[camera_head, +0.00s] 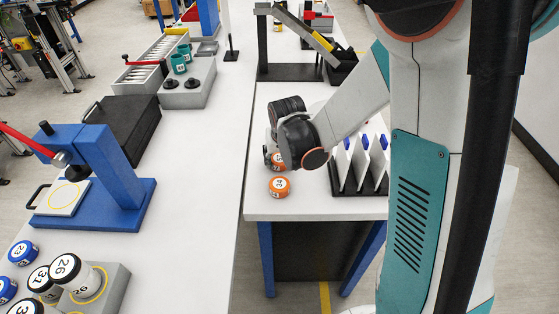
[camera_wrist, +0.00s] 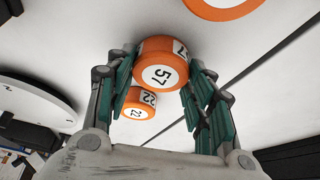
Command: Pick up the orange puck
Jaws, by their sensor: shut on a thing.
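Three orange pucks with white number labels show in the wrist view. My gripper (camera_wrist: 160,72) is shut on the puck marked 57 (camera_wrist: 160,62), with one green-padded finger on each side. A second orange puck marked 22 (camera_wrist: 138,103) shows smaller between the fingers. A third orange puck (camera_wrist: 222,6) is cut off by the top edge. In the head view my gripper (camera_head: 276,157) is low over the right-hand table, partly hidden by my wrist. One orange puck (camera_head: 279,187) stands on the table in front of it, and another (camera_head: 278,161) shows at the fingers.
A black rack with white dividers (camera_head: 365,170) stands close right of my gripper. A sloped chute (camera_head: 310,40) is behind. On the left table are a blue press (camera_head: 100,170), a black case (camera_head: 118,130) and several pucks on a grey block (camera_head: 105,290).

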